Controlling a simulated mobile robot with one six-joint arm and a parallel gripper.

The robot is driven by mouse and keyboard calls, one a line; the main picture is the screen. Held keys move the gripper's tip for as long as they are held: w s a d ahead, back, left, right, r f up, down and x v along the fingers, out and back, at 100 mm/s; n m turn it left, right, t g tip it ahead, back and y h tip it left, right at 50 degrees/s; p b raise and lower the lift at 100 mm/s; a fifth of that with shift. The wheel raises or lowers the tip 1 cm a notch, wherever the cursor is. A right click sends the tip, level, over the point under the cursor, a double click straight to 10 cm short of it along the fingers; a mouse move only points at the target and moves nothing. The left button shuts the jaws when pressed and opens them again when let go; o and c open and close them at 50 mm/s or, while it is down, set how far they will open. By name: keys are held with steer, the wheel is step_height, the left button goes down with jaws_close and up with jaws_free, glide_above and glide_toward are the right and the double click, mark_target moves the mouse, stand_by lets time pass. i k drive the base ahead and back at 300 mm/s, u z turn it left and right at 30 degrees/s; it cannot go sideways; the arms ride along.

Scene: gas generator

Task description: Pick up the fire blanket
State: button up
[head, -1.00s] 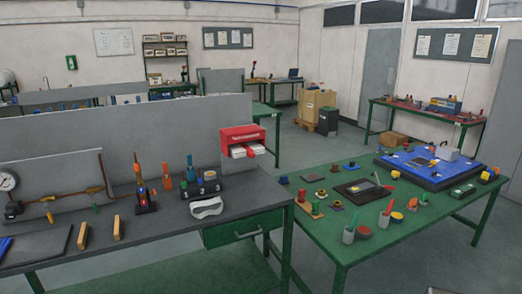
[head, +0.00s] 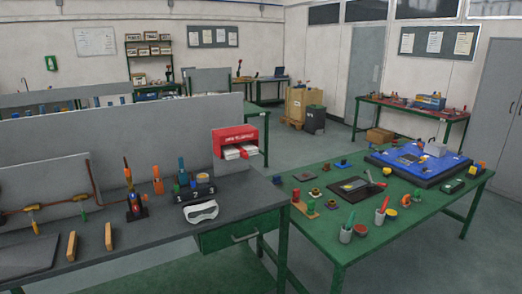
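The red box with a dark label and white flaps below its front (head: 235,136) appears to be the fire blanket. Its label is too small to read for certain. It is at the right end of the upright grey panel (head: 110,135), just above the back right of the grey-topped bench (head: 165,222). I cannot tell whether it hangs or rests there. My gripper is not in view.
White safety goggles (head: 201,212) and small tools stand on the bench. To the right, a green table (head: 300,235) holds a blue tray (head: 405,172), cups and small parts. A narrow floor gap separates bench and table. Open floor lies behind them.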

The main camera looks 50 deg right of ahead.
mark_target(245, 149)
steer(key=u, duration=1.1)
steer(key=k, duration=0.1)
steer(key=z, duration=2.45)
steer(key=k, duration=0.9)
steer(key=u, duration=0.15)
steer(key=i, duration=0.65)
